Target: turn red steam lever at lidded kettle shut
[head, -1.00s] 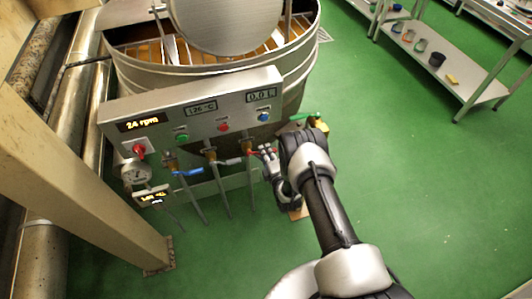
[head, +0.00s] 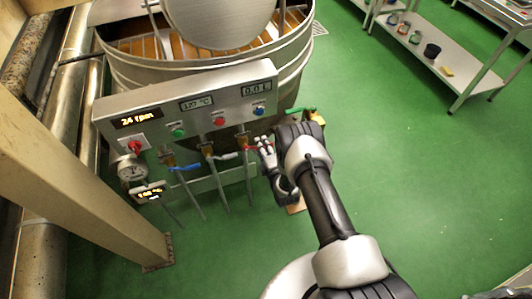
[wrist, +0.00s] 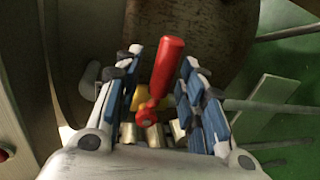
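The red steam lever (wrist: 167,68) stands between the two fingers of my gripper (wrist: 165,85) in the wrist view. Its pivot end is low, near brass-coloured fittings. My fingers are spread on both sides, with the right finger closer to the red handle; I cannot make out contact. In the head view my gripper (head: 267,153) is at the right-hand valve below the panel, and only a bit of the red lever (head: 252,148) shows beside it. The lidded kettle (head: 290,70) stands behind the panel, its round lid (head: 220,20) tilted up.
The control panel (head: 190,103) carries displays and coloured buttons. A blue lever (head: 186,167) and a white lever (head: 226,156) sit left of my gripper, a green lever (head: 298,110) to its right. A beige post (head: 85,185) stands at left. Green floor at right is clear up to the shelf (head: 440,65).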

